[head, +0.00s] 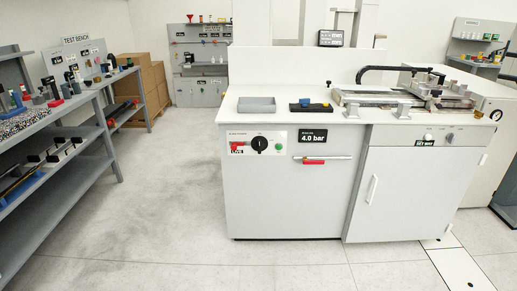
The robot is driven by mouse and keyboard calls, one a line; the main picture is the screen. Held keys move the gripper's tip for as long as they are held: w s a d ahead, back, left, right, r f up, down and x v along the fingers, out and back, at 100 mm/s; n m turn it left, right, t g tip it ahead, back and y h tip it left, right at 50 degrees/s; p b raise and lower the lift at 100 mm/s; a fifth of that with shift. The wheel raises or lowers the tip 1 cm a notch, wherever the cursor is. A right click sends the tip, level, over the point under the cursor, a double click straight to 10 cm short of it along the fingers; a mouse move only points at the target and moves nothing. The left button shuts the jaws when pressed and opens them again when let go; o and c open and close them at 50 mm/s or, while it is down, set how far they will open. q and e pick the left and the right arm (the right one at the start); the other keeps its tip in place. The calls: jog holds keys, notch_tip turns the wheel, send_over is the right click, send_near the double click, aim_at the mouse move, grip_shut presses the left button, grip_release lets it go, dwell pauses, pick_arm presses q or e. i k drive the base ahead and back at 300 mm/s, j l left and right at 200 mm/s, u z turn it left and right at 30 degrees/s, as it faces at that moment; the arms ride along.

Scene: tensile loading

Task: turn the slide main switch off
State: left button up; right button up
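A black round switch knob (259,144) sits on a white panel (276,134) on the front of the white cabinet (262,195). A sign reading LIVE (237,151) and a red part (238,144) are left of the knob. A green round button or lamp (278,146) is to its right. The lettering around the knob is too small to read. Neither of my grippers is in view.
A 4.0 bar display (313,136) and a red-handled lever (314,162) are right of the panel. A grey tray (257,105) stands on the cabinet top. A shelf bench (50,130) runs along the left. The floor (170,220) between is clear.

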aim_at(260, 144)
jog(key=i+l+z, duration=0.1)
jog(key=i, duration=0.3)
jog(key=i+l+z, duration=0.1)
jog(key=i+l, duration=0.2)
jog(key=i, duration=0.15)
